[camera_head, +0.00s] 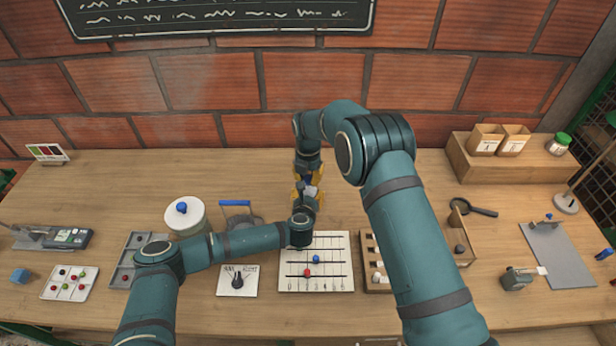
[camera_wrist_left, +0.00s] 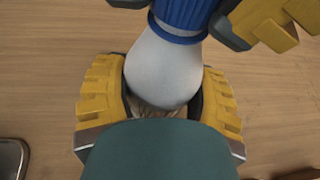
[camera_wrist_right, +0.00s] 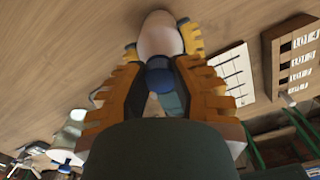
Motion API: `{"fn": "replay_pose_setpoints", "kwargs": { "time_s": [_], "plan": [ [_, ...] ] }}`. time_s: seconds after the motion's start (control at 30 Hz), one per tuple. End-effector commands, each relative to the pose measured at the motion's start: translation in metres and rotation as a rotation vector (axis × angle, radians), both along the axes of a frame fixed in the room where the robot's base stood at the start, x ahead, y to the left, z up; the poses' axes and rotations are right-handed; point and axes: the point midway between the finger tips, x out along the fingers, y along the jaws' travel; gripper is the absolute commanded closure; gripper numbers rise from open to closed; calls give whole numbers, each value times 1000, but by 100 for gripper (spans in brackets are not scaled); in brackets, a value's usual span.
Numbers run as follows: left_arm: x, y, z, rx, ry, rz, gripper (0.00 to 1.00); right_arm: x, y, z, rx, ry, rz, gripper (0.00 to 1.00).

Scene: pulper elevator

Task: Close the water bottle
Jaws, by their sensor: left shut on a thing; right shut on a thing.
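A white water bottle (camera_wrist_left: 160,70) is between the yellow-padded fingers of my left gripper (camera_wrist_left: 161,95), which is shut on its body. A blue ribbed cap (camera_wrist_left: 184,14) sits at the bottle's neck in the left wrist view, with a blue ring at its lower edge. The cap (camera_wrist_right: 158,76) is between the fingers of my right gripper (camera_wrist_right: 158,85), which is shut on it, with the pale bottle (camera_wrist_right: 160,38) beyond. Cap and bottle look in line and touching; the threads are hidden. In the head view both grippers meet above the table's middle and mostly hide the bottle.
Below the arms lie a white board with beads (camera_head: 316,278) and a wooden rack (camera_head: 370,283). A white pot (camera_head: 185,214) stands at left. A magnifier (camera_head: 480,210) and a wooden step with boxes (camera_head: 470,165) are at right.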

Motion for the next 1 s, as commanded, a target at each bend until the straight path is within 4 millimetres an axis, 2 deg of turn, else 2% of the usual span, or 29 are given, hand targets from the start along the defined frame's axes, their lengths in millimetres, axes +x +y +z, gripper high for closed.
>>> {"fn": "replay_pose_setpoints", "kwargs": {
  "time_s": [0.13,0.23,0.5,0.63,0.8,1.0],
  "plan": [
    [0,0,1,0,-1,-1,100,0,0,0,0,0,-29,100],
    [0,0,1,-1,-2,-1,100,0,0,0,0,0,-134,100],
    [0,0,1,0,-1,-1,100,0,0,0,0,1,-615,100],
    [0,0,1,0,-1,-1,100,0,1,0,0,2,-790,100],
    [0,-1,1,0,-1,-1,100,0,1,0,0,2,-889,100],
    [0,-1,1,-1,-2,-1,100,0,0,0,0,2,-894,100]
  ]
}}
